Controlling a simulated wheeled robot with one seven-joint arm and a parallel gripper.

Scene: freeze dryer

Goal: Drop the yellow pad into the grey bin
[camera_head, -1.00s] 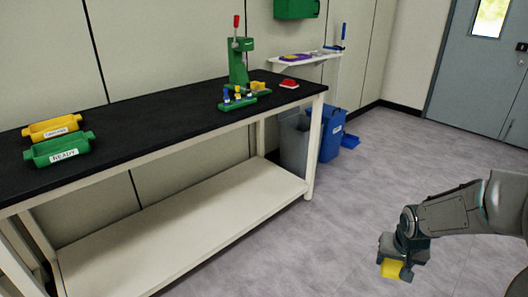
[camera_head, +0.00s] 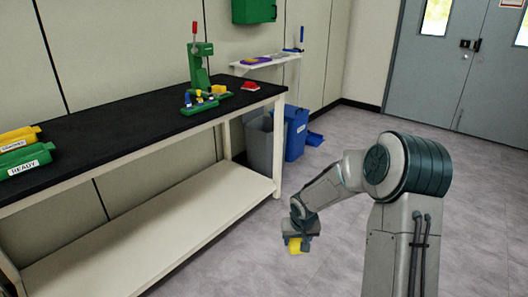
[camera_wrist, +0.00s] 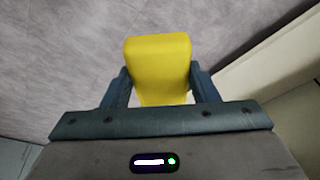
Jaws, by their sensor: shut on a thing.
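The yellow pad (camera_wrist: 158,62) is held between the two fingers of my gripper (camera_wrist: 160,88) in the wrist view. In the head view the pad (camera_head: 295,245) hangs below my gripper (camera_head: 298,240), above the open floor in front of the bench. The grey bin (camera_head: 262,146) stands on the floor by the bench's right end, partly hidden by the bench leg. My gripper is apart from the bin, nearer to the camera and lower in the picture.
A blue bin (camera_head: 296,134) stands right beside the grey bin. A black-topped bench (camera_head: 110,128) with a lower shelf (camera_head: 190,222) runs along the wall. A green press (camera_head: 198,68) and green and yellow trays stand on it. The floor (camera_head: 350,130) to the right is clear.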

